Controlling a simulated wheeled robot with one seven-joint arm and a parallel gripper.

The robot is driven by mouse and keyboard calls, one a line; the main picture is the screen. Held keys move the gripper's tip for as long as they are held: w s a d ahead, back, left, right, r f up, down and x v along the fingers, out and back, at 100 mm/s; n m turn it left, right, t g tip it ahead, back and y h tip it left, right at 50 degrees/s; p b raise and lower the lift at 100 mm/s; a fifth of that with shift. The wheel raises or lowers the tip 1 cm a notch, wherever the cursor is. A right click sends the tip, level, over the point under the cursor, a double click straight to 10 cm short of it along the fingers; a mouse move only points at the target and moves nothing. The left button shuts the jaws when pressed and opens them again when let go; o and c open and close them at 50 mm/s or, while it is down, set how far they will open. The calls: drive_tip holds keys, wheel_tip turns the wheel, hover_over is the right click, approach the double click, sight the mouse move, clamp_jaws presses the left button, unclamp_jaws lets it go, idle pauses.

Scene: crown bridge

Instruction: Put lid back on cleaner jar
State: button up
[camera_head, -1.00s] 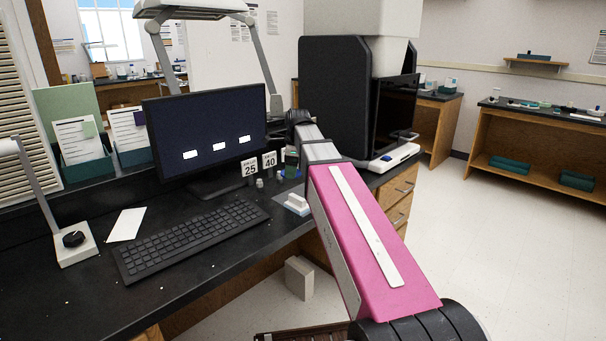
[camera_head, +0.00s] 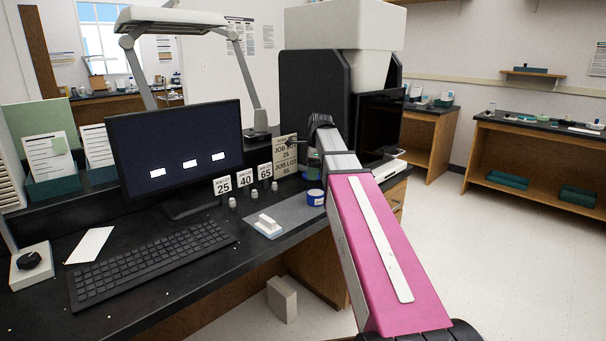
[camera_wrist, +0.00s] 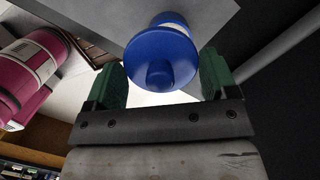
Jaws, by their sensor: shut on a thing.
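The blue lid (camera_wrist: 158,58) is a round disc with a knob in the wrist view. It sits between the green fingers of my gripper (camera_wrist: 161,75), which are shut on it, with the knob facing back to the palm. Part of the cleaner jar, with a pale side and blue edge (camera_wrist: 172,19), shows just beyond the lid; whether they touch cannot be told.
A white block (camera_head: 268,224) lies on the grey mat (camera_head: 290,213). Number cards (camera_head: 245,178) with small pale weights stand to the left, by the monitor (camera_head: 175,150) and keyboard (camera_head: 155,262). A large dark-sided machine (camera_head: 312,95) stands behind my arm. The desk's front edge is close.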

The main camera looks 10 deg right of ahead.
sight(314, 192)
drive_tip(key=shift+w+d+f, duration=0.1)
drive_tip(key=shift+w+d, duration=0.2)
drive_tip(key=shift+d, duration=0.5)
drive_tip(key=shift+f, duration=3.1)
drive_tip(key=shift+f, duration=0.15)
drive_tip(key=o, duration=0.8)
drive_tip(key=shift+r, duration=3.5)
